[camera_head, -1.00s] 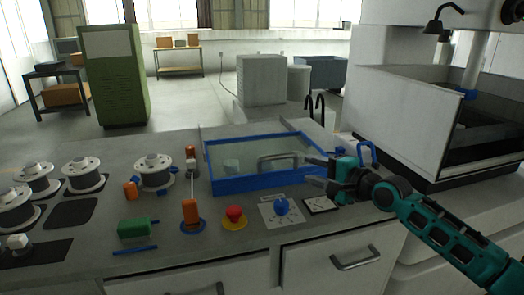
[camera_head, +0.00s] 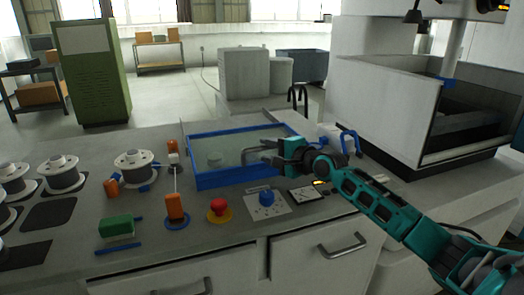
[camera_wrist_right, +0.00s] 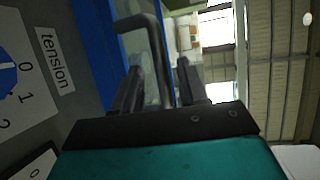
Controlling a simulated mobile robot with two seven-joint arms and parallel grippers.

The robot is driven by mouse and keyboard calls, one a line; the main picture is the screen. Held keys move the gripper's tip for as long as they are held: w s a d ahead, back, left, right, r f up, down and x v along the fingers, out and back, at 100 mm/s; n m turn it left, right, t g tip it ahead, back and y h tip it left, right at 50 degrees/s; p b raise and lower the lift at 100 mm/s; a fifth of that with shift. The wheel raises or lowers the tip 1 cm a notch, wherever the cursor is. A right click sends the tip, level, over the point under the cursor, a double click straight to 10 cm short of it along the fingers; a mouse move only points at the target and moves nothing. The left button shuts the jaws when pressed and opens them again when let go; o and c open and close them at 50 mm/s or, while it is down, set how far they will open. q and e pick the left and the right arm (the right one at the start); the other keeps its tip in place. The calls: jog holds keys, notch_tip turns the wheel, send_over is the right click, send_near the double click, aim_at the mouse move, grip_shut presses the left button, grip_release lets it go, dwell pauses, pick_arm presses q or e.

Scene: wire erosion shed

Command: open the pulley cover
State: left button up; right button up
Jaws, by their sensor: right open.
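The pulley cover is a clear panel in a blue frame (camera_head: 240,178), lying closed on the grey worktop. It also shows in the right wrist view, where its blue frame (camera_wrist_right: 92,40) runs beside a dark bar handle (camera_wrist_right: 152,38). My right gripper (camera_head: 253,156) is over the cover's right part, at the handle. In the wrist view its open fingers (camera_wrist_right: 159,70) lie on either side of the handle bar; I cannot tell whether they touch it. In the head view the gripper hides most of the handle. My left gripper is not in view.
A red emergency button (camera_head: 218,206), a blue tension knob (camera_head: 266,197) and an orange-handled lever (camera_head: 175,208) stand in front of the cover. Several wire spools (camera_head: 134,162) are at left. A white machine enclosure (camera_head: 385,110) rises at right. Dark hooks (camera_head: 298,97) stand behind.

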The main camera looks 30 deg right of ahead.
aim_at(264, 149)
jog(key=shift+x, duration=1.6)
grip_shut()
